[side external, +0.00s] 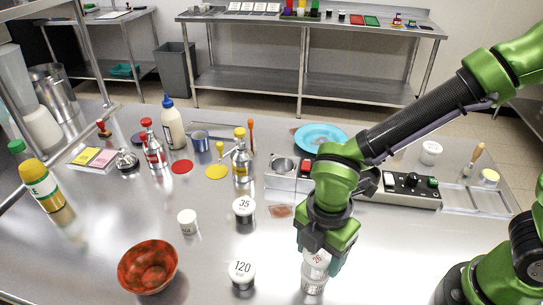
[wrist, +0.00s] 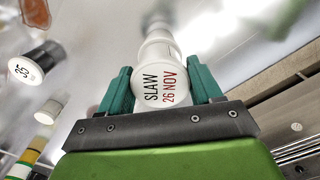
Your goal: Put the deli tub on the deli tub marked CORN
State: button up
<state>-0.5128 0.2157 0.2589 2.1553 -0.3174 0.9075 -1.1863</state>
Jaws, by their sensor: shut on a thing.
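My gripper (side external: 320,255) is shut on a white deli tub (side external: 316,262). In the wrist view, the lid of this deli tub (wrist: 160,87) reads SLAW 26 NOV and sits between the fingers of my gripper (wrist: 161,75). Directly below it in the side view is another white tub shape (side external: 313,284), in line with the held one. I cannot tell whether the two touch, and no CORN marking is readable. A small white tub (side external: 187,222) with partly readable lettering stands apart to the left.
Black weights with white tops marked 35 (side external: 244,209) and 120 (side external: 241,274) stand left of my gripper. A red bowl (side external: 147,268) is at front left. A control box (side external: 410,189) and a blue plate (side external: 320,137) lie behind. The counter directly right of my gripper looks clear.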

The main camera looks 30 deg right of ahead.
jog(key=o, duration=1.1)
jog(key=shift+f, duration=0.1)
notch_tip(320, 180, up, 12)
jog(key=d+r+m+t, duration=0.1)
jog(key=d+m+t, duration=0.1)
jog(key=d+m, duration=0.4)
jog(key=d+r+m+t+y, duration=0.1)
jog(key=d+r+m+t, duration=0.1)
jog(key=d+m, duration=0.4)
jog(key=d+r+m+t+y, duration=0.1)
jog(key=d+m+t, duration=0.2)
jog(key=d+m, duration=0.4)
jog(key=shift+s+d+r+m, duration=0.1)
jog(key=shift+s+r+m, duration=0.05)
jog(key=shift+m, duration=1.2)
jog(key=shift+s+r+m, duration=0.1)
jog(key=shift+m, duration=1.25)
